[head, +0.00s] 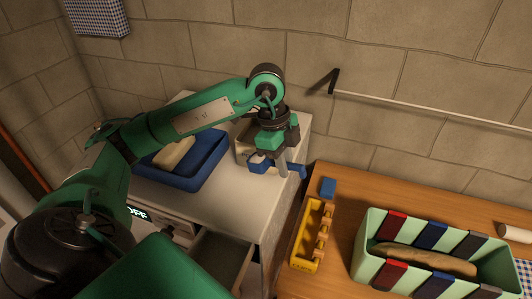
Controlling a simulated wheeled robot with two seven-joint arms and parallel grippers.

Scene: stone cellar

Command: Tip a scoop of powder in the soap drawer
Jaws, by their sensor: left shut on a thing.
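My left gripper (277,155) is above the white washing machine's top (228,192), at its back right. It is shut on a thin grey handle (283,166), which looks like the scoop's. The scoop's bowl and any powder in it cannot be made out. Small blue parts show on both sides of the handle. A pale open box (243,152), perhaps the powder box, stands just behind and left of the gripper, partly hidden by it. The soap drawer (222,262) is pulled out at the machine's front, below and left of the gripper. My right gripper is out of view.
A blue tray (205,178) with a pale bar (174,153) lies on the machine top. A wooden table (345,180) on the right bears a yellow holder (305,262), a blue block (328,188) and a pale green crate (369,228). A rail (430,111) runs along the wall.

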